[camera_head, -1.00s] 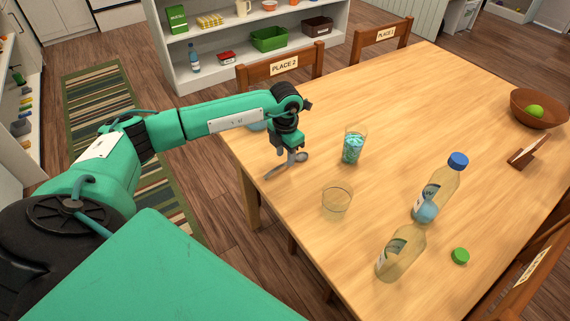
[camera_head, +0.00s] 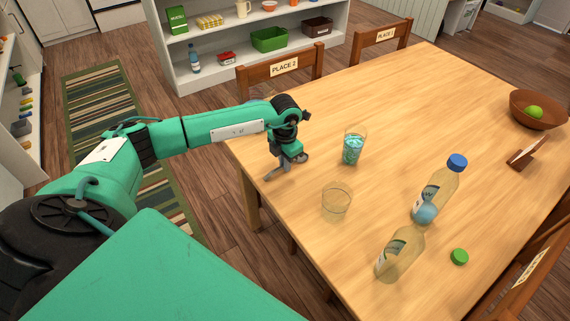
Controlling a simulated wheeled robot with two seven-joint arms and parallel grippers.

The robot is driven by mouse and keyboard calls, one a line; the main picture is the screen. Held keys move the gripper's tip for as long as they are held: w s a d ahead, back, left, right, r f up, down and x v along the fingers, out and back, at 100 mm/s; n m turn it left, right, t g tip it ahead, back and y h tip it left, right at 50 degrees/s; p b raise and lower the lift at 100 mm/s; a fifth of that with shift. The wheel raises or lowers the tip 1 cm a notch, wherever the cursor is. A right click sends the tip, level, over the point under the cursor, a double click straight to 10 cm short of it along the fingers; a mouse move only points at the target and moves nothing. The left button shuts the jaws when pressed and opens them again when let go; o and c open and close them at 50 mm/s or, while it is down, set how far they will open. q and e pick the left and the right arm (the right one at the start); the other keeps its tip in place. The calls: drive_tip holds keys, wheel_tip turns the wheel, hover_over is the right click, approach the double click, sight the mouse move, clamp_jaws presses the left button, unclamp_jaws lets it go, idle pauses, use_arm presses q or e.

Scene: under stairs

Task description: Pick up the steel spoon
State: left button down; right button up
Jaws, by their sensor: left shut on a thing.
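The steel spoon (camera_head: 273,174) lies at the left edge area of the wooden table (camera_head: 420,130), its handle pointing to the lower left. My left gripper (camera_head: 286,164) is down at table height, shut on the spoon. The gripper and its wrist hide the middle of the spoon. I cannot tell whether the spoon is clear of the tabletop. My right gripper is not in view.
An empty glass (camera_head: 336,203) and a glass with blue-green contents (camera_head: 353,146) stand close to the right of my gripper. Two bottles (camera_head: 437,190) (camera_head: 399,254), a green cap (camera_head: 459,257) and a brown bowl (camera_head: 536,108) stand farther right. A chair (camera_head: 282,70) is behind.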

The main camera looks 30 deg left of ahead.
use_arm(q)
wheel_tip(320, 180, up, 20)
drive_tip(key=b, duration=0.1)
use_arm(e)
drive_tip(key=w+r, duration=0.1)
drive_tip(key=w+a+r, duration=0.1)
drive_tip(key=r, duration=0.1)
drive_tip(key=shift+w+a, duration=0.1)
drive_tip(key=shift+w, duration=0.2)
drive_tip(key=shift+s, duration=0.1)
